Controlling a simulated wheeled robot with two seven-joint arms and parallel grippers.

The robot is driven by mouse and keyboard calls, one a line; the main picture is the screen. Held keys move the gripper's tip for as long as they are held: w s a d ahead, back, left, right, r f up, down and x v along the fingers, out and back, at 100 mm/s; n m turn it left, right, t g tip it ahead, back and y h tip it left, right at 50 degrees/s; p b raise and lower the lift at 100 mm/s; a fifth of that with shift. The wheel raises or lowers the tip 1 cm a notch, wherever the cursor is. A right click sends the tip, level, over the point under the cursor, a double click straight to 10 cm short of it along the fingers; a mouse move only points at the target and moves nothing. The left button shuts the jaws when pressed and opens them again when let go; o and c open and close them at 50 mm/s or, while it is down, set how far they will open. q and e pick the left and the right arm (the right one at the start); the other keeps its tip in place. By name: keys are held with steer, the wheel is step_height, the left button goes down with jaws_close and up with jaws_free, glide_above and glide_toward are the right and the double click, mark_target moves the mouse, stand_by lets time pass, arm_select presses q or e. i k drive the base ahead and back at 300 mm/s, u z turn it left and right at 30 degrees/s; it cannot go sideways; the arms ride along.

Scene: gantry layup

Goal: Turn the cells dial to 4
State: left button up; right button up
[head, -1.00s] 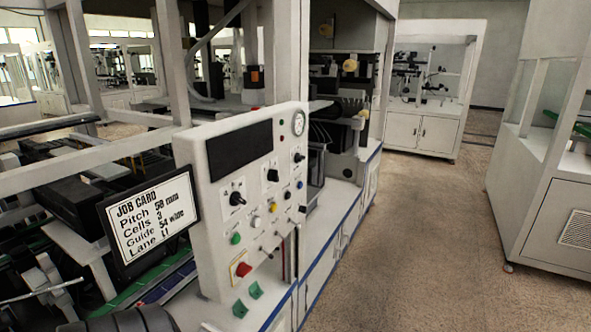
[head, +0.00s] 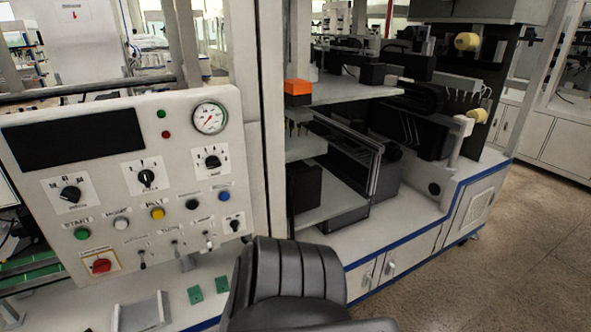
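The white control panel (head: 110,120) fills the left of the head view. Three black dials with scale plates sit in a rising row on it: a left dial (head: 70,193), a middle dial (head: 146,177) and a right dial (head: 212,160). Their lettering is too small to read, so I cannot tell which is the cells dial or what it is set to. The middle dial's pointer looks roughly upright. Neither gripper shows.
Below the dials are a green START button (head: 82,233), a yellow button (head: 158,213), a blue button (head: 224,196), a small black knob (head: 234,225), several toggles and a red switch (head: 101,265). A gauge (head: 209,118) is at upper right. Floor at right is clear.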

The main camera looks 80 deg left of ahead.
mark_target(146, 177)
steer(key=i, duration=0.9)
steer(key=u, duration=3.4)
steer(key=k, duration=0.3)
steer(key=z, duration=0.35)
steer(key=i, duration=0.2)
steer(key=u, duration=0.05)
